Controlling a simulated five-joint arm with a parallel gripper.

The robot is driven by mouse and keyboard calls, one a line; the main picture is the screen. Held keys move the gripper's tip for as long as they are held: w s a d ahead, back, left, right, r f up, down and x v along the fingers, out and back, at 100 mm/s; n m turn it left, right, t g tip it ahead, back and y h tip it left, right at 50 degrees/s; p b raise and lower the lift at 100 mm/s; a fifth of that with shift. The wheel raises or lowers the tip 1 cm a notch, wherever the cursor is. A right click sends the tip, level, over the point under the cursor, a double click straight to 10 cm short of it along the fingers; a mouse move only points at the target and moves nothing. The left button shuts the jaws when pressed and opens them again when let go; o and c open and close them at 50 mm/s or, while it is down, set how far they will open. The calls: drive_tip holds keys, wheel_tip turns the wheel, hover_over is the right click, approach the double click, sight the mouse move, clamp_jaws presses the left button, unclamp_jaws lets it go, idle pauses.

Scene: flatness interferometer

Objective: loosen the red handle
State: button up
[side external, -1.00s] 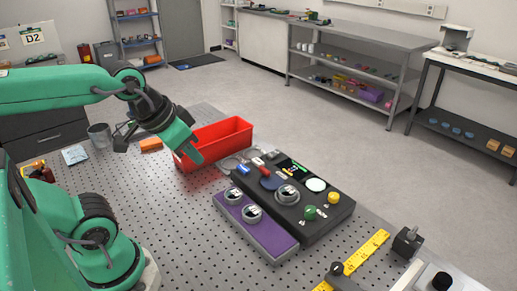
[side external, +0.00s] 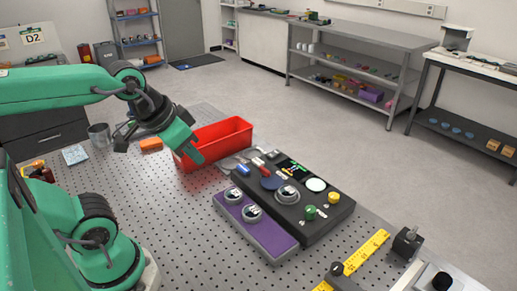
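The black instrument box (side external: 312,228) stands on the perforated table, with a dark screen, knobs and small handles on its top. My green gripper (side external: 193,158) hangs to the left of the box, in front of the red bin, clear of the handle. Its fingertips are small and seen at an angle, so I cannot tell if they are apart. I see nothing held in it.
A red bin (side external: 233,132) stands behind my gripper. A purple-topped block with two silver-rimmed parts (side external: 262,232) adjoins the box's front left. A yellow ruler (side external: 372,252) and a dark block (side external: 408,241) lie to the right. The perforated table (side external: 165,215) is clear at front left.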

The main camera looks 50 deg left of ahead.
drive_tip(key=o, duration=0.6)
drive_tip(key=shift+w+r, duration=0.1)
drive_tip(key=shift+w, duration=0.05)
drive_tip(key=shift+c, duration=0.2)
drive_tip(key=n+g, duration=0.5)
drive_tip(key=n, duration=1.3)
hover_over(265, 169)
drive_tip(key=f, duration=1)
drive_tip(key=shift+s, duration=0.2)
drive_tip(key=shift+w+a+f+g, duration=0.1)
drive_tip(key=shift+w+f+g, duration=0.1)
drive_tip(key=shift+f+g, duration=0.1)
drive_tip(key=shift+f, duration=0.1)
drive_tip(key=shift+f, duration=3.75)
